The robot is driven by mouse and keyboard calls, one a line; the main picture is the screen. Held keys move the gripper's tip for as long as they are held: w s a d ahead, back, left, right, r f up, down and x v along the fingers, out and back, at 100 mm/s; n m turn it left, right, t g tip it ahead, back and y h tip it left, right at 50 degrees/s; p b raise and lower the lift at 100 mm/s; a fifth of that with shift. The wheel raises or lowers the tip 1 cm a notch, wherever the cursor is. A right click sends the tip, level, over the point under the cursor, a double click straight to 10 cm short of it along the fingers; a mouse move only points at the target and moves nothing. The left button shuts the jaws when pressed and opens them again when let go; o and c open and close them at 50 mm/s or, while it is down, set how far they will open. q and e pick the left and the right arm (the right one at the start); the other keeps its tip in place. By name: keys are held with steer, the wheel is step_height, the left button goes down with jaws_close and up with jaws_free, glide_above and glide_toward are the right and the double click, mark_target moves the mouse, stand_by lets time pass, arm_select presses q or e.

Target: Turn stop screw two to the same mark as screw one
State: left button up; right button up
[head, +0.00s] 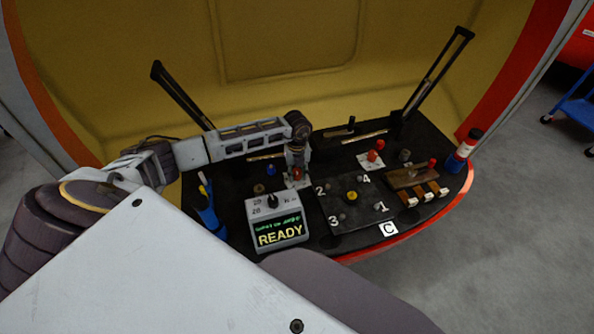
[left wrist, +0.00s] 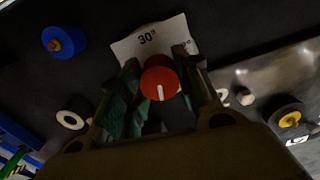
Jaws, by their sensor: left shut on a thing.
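My left gripper (head: 297,171) points down at the back middle of the black bench. It is shut on a red stop screw (head: 297,175) that stands on a white card. In the left wrist view the red screw (left wrist: 160,82) sits between the green fingers, with a white line on its top pointing toward the bottom of the picture. The white card (left wrist: 160,34) reads 30°, and the fingers hide part of it. Another pair of red screws (head: 375,151) stands on a second white card (head: 367,164) to the right; their marks are too small to read. My right gripper is out of view.
A grey box (head: 266,228) with a knob and a READY display stands in front. A dark plate (head: 335,213) numbered 1 to 4 lies beside it. A blue cup (head: 211,222) with tools stands left. A brown block (head: 408,178) and a blue bottle (head: 464,148) are at right.

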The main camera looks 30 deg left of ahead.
mark_target(298, 172)
arm_select(q)
steer(key=n+p, duration=0.4)
steer(key=n, duration=0.3)
steer(key=shift+r+n, duration=0.1)
steer(key=shift+n, duration=0.3)
steer(key=shift+w+n+p, duration=0.1)
steer(key=shift+n+p, duration=0.45)
steer(key=shift+n, duration=0.45)
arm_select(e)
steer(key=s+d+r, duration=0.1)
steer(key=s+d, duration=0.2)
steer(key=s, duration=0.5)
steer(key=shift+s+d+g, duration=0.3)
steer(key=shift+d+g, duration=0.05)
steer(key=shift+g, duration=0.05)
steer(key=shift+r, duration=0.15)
arm_select(q)
steer(key=o, duration=1)
steer(key=shift+o, duration=0.2)
steer(key=shift+r, duration=0.7)
step_height(298, 172, up, 10)
steer(key=shift+r, duration=0.25)
steer(key=shift+d+f, duration=0.1)
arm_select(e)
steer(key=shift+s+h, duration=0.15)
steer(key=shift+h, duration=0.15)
